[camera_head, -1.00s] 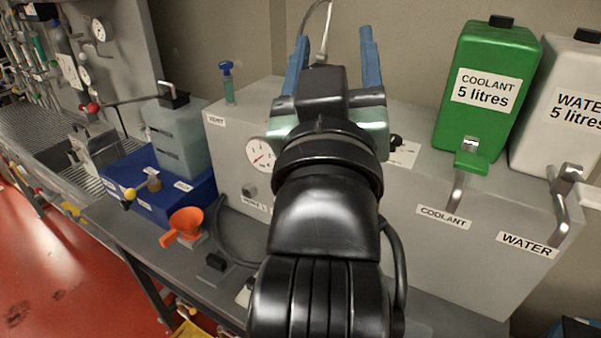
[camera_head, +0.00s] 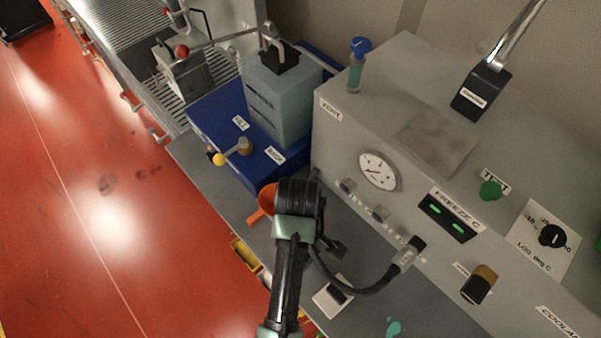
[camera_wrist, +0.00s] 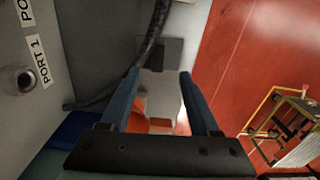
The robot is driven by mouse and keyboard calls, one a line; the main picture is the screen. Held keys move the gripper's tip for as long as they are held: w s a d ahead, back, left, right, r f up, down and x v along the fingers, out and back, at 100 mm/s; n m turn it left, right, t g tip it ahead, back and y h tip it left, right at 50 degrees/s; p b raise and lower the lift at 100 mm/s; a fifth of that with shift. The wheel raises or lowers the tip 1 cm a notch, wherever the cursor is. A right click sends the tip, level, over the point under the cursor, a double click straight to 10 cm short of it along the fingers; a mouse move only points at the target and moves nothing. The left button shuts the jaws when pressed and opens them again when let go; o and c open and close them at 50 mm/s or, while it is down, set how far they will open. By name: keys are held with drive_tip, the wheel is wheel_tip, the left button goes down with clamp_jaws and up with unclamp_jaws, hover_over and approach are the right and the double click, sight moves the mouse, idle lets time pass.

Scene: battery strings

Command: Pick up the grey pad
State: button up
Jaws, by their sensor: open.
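A small dark grey block (camera_head: 332,247), most likely the grey pad, lies on the bench just right of my wrist in the head view, partly hidden by it. In the wrist view, what looks like the same dark grey piece (camera_wrist: 168,52) shows just beyond my fingertips, with a black hose beside it. My gripper (camera_wrist: 160,75) is open, nothing held between its blue fingers. In the head view my gripper points down and its fingers are hidden behind my wrist. A flat grey square (camera_head: 437,141) also lies on top of the grey machine.
An orange funnel (camera_head: 267,197) stands beside my wrist; it also shows between my fingers in the wrist view (camera_wrist: 138,118). A black hose (camera_head: 358,288) loops from the machine front (camera_head: 335,150). A white plate with a black block (camera_head: 334,296) lies nearby. A blue box (camera_head: 205,115) stands behind.

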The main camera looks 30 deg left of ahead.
wheel_tip(320, 180, down, 2)
drive_tip(key=shift+w+f, duration=0.1)
drive_tip(key=shift+w, duration=0.05)
drive_tip(key=shift+f+p, duration=0.7)
drive_tip(key=shift+f, duration=1.7)
clamp_jaws()
